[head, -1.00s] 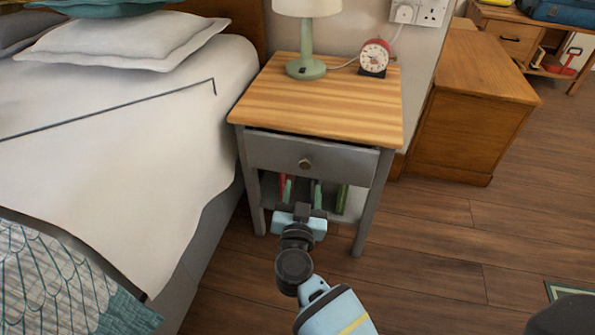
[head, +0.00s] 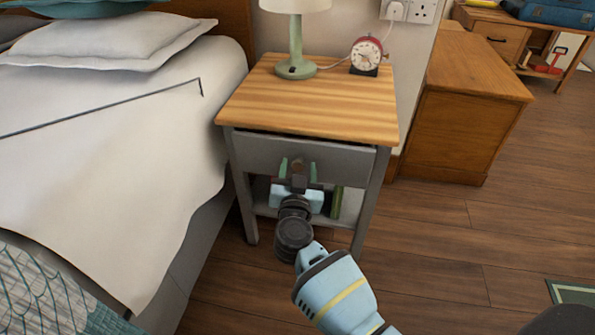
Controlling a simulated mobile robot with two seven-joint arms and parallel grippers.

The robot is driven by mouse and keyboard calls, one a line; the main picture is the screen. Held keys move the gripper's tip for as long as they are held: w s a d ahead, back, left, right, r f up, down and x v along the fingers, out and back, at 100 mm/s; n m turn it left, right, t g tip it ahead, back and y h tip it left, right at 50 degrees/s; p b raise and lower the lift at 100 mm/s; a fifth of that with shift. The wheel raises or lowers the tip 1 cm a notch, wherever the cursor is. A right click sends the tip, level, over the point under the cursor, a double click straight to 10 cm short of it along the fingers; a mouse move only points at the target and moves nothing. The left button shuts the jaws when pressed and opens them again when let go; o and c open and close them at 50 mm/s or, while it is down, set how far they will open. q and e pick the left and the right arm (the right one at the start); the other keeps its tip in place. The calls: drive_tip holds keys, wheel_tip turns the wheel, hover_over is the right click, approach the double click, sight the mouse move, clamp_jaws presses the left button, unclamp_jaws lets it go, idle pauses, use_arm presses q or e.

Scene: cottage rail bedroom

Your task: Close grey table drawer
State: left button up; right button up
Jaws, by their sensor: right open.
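The grey bedside table (head: 376,195) with a striped wooden top stands beside the bed. Its grey drawer (head: 253,153) sits under the top, with a dark gap showing along its upper edge, so it looks slightly open. My right gripper (head: 297,170) is in front of the drawer face, its two green fingers apart on either side of the round knob. The knob is mostly hidden behind the gripper, and I cannot tell whether the fingers touch the drawer. My left gripper is not in view.
A green lamp (head: 296,68) and a red alarm clock (head: 366,56) stand on the tabletop. A green book (head: 336,202) shows on the open shelf below. The bed (head: 120,130) is close on the left, a wooden chest (head: 455,135) on the right.

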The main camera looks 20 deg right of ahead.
sight(301, 156)
clamp_jaws()
drive_tip(key=shift+d+x, duration=0.2)
drive_tip(key=shift+x, duration=1.55)
drive_tip(key=shift+d+r, duration=0.15)
drive_tip(key=shift+w, duration=0.1)
drive_tip(key=shift+c, duration=2)
unclamp_jaws()
drive_tip(key=o, duration=0.4)
drive_tip(key=shift+w, duration=0.1)
